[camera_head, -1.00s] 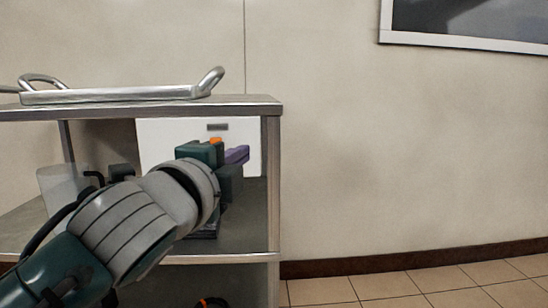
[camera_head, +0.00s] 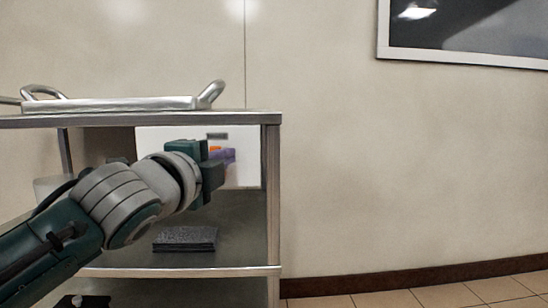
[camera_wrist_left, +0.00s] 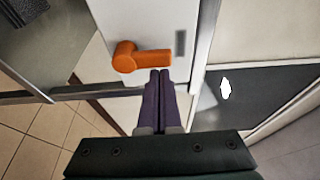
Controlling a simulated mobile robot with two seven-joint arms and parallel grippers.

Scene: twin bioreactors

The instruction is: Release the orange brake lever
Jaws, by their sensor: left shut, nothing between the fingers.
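The orange brake lever (camera_wrist_left: 145,59) sticks out from a white panel (camera_wrist_left: 150,22) in the left wrist view, with a round hub at its left end. In the head view only a small bit of the lever (camera_head: 214,149) shows, mostly hidden behind my left gripper. My left gripper (camera_head: 229,155) is in front of the white panel (camera_head: 240,176), inside the shelf bay. Its purple fingers (camera_wrist_left: 159,77) are shut and empty. In the left wrist view their tips appear just below the lever's arm; I cannot tell whether they touch it. My right gripper is not in view.
A metal cart's top shelf (camera_head: 240,117) lies above my left arm, with a silver-handled tray (camera_head: 110,104) on it. A cart post (camera_head: 272,195) stands right of the gripper. A dark block (camera_head: 186,239) lies on the lower shelf. The floor to the right is clear.

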